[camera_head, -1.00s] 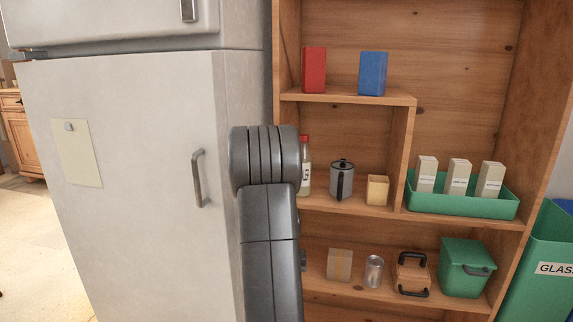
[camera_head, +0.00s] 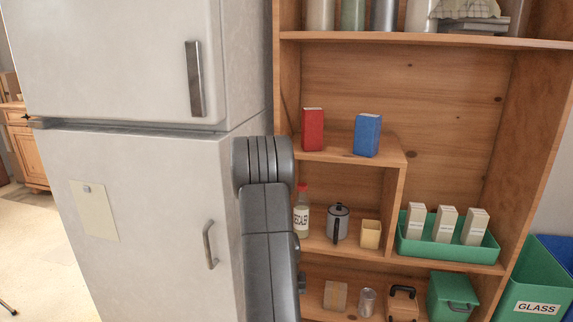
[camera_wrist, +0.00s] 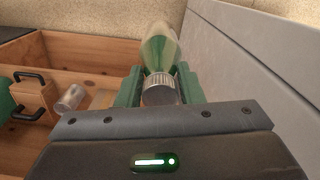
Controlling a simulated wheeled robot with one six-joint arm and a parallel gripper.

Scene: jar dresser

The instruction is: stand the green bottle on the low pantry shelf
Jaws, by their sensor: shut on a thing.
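The green bottle (camera_wrist: 159,46) shows in the wrist view as clear green glass with a ribbed silver cap (camera_wrist: 159,90). My gripper (camera_wrist: 158,84) is shut on it at the cap end, one finger on each side. The bottle's far end is not clear. The head view shows only my grey arm; the gripper and bottle are hidden there. The lowest shelf in view (camera_head: 314,300) holds a small tan box (camera_head: 335,296), a silver can (camera_head: 367,302), a tan case with black handles (camera_head: 403,304) and a green lidded bin (camera_head: 452,296).
A white fridge (camera_head: 140,220) stands left of the wooden shelf unit. A green glass bin (camera_head: 540,285) stands at right.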

